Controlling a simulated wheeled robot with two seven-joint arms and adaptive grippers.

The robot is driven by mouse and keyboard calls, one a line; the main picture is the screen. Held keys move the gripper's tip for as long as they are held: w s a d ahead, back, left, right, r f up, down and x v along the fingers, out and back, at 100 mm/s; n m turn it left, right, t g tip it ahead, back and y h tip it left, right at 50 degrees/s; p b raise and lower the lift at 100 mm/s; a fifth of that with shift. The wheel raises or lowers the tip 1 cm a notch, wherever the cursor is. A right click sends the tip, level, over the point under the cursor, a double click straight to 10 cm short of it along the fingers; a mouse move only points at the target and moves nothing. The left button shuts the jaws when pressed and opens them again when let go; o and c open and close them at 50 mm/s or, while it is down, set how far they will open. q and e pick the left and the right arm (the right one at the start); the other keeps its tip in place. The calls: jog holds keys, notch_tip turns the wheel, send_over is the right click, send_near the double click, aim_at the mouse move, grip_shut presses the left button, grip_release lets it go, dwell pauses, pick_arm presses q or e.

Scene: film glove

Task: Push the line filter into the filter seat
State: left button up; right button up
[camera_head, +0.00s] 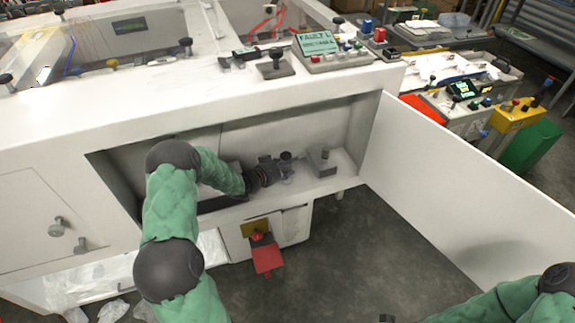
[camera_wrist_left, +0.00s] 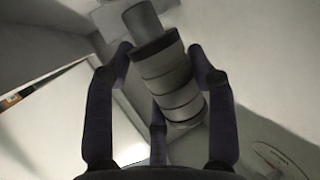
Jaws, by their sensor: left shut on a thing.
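The line filter, a grey banded cylinder with a narrower end, is held by my left gripper (camera_head: 278,171). In the left wrist view the filter (camera_wrist_left: 168,84) lies tilted between the dark fingers of the left gripper (camera_wrist_left: 166,75). In the head view only its dark top (camera_head: 286,157) shows past the fingers, inside the open recess. I cannot make out the filter seat for sure; it may be hidden by the gripper. Only my right arm's green sleeve shows at the lower right, with a small dark tip at the bottom edge that may be its gripper.
A grey block with a short post (camera_head: 322,160) stands on the recess floor, right of my left gripper. The open white door (camera_head: 455,180) bounds the right side. A red lever (camera_head: 266,256) sticks out below. The control box (camera_head: 325,52) stands on top.

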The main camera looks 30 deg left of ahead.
aim_at(287, 157)
pick_arm(q)
jog(key=shift+f+b, duration=1.05)
jog(key=shift+f, duration=0.45)
jog(key=o, duration=1.4)
jog(key=shift+c, duration=0.2)
notch_tip(287, 157, up, 10)
